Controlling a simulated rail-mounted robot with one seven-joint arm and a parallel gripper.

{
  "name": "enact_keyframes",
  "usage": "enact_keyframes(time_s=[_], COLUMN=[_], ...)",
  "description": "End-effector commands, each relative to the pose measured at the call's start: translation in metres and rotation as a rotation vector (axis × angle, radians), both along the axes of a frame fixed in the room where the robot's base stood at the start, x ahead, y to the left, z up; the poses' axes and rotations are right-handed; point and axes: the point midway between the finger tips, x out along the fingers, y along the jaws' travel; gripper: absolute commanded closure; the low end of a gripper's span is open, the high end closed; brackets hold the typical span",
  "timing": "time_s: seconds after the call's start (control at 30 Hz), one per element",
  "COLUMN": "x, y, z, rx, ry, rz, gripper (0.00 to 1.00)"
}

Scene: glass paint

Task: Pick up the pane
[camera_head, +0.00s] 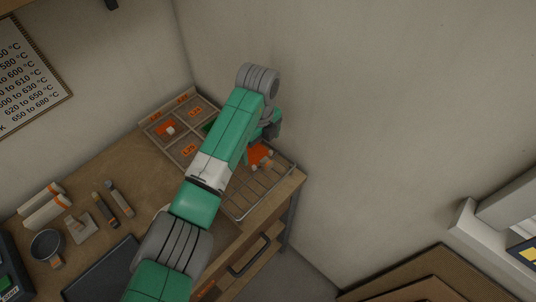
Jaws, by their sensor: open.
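An orange-red flat piece (261,153) that looks like a pane lies at the back of the wire rack (250,205), with a small tan block at its front edge. Another orange-red piece (163,127) with a small white block on it lies in a left compartment of the divided tray (150,122). A green piece (208,128) in the tray is mostly hidden by my arm. My gripper (272,133) is open, just above and behind the piece on the rack. Its fingertips are small and partly hidden, and I see nothing held between them.
The tray and rack stand near the walls at the bench's back. A cup (47,244), rolls (45,206), small tools (112,204) and a dark flat panel (103,274) occupy the bench's left and front. My arm crosses the bench and hides its middle.

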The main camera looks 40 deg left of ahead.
Motion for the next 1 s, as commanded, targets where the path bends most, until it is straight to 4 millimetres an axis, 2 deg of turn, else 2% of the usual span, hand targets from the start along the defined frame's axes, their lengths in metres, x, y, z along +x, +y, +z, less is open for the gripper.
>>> enact_keyframes(time_s=[0.03, 0.2, 0.43, 0.53, 0.73, 0.77, 0.97, 1.0], x=[0.0, 0.001, 0.005, 0.005, 0.005, 0.005, 0.005, 0.005], y=[-0.001, -0.002, -0.007, -0.007, -0.007, -0.007, -0.007, -0.007], z=[-0.009, -0.019, -0.059, -0.065, -0.065, -0.065, -0.065, -0.065], rx=[-0.001, 0.0, -0.001, 0.0, 0.0, 0.0, 0.0, 0.0], ry=[0.002, 0.0, 0.0, -0.001, -0.002, -0.002, -0.002, -0.002], rz=[0.0, -0.001, -0.001, -0.001, -0.001, -0.001, -0.001, -0.001], gripper=[0.0, 0.0, 0.0, 0.0, 0.0, 0.04, 0.43, 0.47])
